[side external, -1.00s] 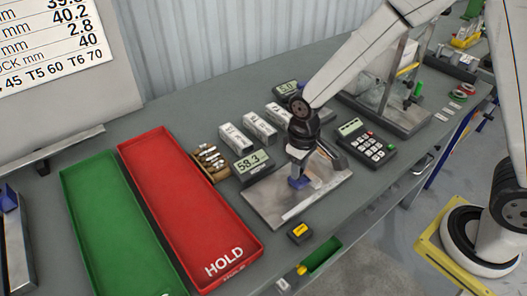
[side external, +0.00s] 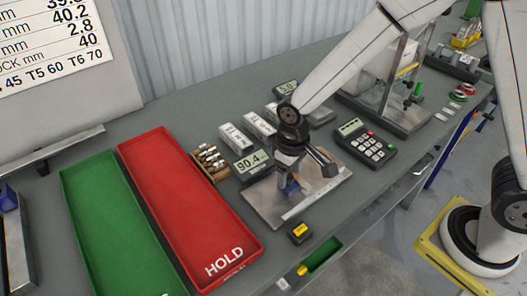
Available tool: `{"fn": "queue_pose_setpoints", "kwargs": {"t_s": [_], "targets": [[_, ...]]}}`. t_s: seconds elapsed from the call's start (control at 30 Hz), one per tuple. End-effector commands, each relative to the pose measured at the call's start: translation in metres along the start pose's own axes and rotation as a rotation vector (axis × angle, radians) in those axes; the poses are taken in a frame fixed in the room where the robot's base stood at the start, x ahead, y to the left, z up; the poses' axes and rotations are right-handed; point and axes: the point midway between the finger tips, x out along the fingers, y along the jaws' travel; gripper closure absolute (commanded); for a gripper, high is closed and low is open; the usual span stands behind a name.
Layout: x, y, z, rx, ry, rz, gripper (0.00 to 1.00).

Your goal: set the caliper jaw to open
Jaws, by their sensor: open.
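A caliper fixture stands on a grey metal plate (side external: 265,208) in the middle of the bench. A blue piece (side external: 289,188), apparently its jaw, shows just under my gripper (side external: 287,174). The dark readout (side external: 250,163) at the plate's left corner appears to show 90.4. My gripper is open, pointing down over the plate at the blue piece. My arm hides much of the fixture, and I cannot tell whether the fingers touch the jaw.
A red HOLD tray (side external: 185,205) and a green tray (side external: 112,225) lie to the left. A rack of small cylinders (side external: 210,159), white boxes (side external: 236,138) and a keypad device (side external: 366,141) stand close around the plate. A small black box with a yellow top (side external: 299,233) sits in front.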

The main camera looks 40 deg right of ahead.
Motion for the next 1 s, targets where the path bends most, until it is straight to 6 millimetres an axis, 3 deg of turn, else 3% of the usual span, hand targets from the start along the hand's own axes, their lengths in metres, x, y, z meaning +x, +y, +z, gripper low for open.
{"fn": "queue_pose_setpoints", "kwargs": {"t_s": [0.27, 0.73, 1.0], "targets": [[-0.011, 0.000, -0.001, 0.000, 0.002, 0.000, 0.30], [-0.064, 0.000, -0.001, 0.000, 0.004, 0.000, 0.30], [-0.078, 0.000, 0.000, 0.000, 0.002, 0.000, 0.30]]}}
